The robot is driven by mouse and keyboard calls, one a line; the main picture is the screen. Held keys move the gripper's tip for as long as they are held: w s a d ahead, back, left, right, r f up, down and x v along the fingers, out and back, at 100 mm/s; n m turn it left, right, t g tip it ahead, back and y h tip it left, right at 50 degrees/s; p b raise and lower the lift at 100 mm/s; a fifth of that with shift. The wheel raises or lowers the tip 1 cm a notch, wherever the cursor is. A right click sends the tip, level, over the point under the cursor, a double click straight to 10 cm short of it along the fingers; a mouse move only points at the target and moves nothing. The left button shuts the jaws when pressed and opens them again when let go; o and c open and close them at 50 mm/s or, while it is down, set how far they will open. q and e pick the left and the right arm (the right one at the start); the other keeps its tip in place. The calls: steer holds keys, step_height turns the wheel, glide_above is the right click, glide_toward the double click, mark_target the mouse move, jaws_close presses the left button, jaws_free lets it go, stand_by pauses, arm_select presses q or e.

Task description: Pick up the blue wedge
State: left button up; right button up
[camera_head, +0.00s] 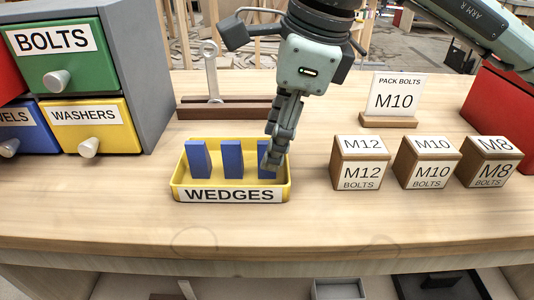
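Three blue wedges stand upright in a yellow tray (178,186) labelled WEDGES: a left wedge (197,159), a middle wedge (232,159) and a right wedge (266,173). My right gripper (272,163) points down into the right end of the tray, at the right wedge. Its fingers cover part of that wedge. The fingers show nearly edge-on, so I cannot tell whether they are closed on it or only beside it. My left gripper is not in view.
Drawers labelled BOLTS (58,56) and WASHERS (90,126) stand at left. A wooden stand with a wrench (212,72) is behind the tray. Bolt boxes (360,163) and a PACK BOLTS sign (394,95) are at right. The table front is clear.

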mark_target(267, 175)
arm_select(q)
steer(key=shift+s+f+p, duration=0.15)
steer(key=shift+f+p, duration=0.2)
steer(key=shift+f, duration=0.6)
arm_select(e)
steer(key=shift+w+x, duration=0.1)
steer(key=shift+x, duration=1.1)
steer(key=shift+w+x, duration=0.15)
steer(key=shift+x, duration=1.05)
steer(key=shift+r, duration=0.1)
steer(key=c, duration=1)
